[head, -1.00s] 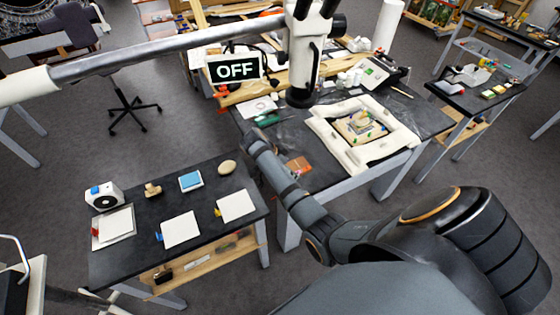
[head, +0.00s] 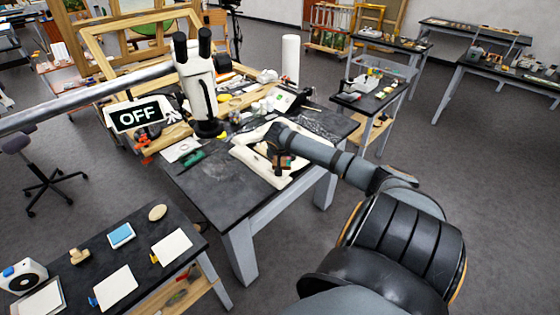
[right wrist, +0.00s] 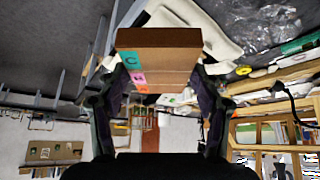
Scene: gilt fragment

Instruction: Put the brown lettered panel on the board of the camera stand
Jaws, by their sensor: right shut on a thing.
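The brown lettered panel (right wrist: 158,52) is between the two fingers of my right gripper (right wrist: 160,88) in the right wrist view. It is a thick brown block with a teal patch and a pink patch, both lettered, at its left side. In the head view the right gripper (head: 278,157) and the small brown panel (head: 287,161) show in front of the cream padded frame on the large dark table. The gripper is shut on the panel; its clearance from the padding is hard to tell. I cannot pick out the camera stand or its board. My left gripper is out of view.
A lower dark table (head: 140,255) at left holds white cards and small items. Grey floor lies between them.

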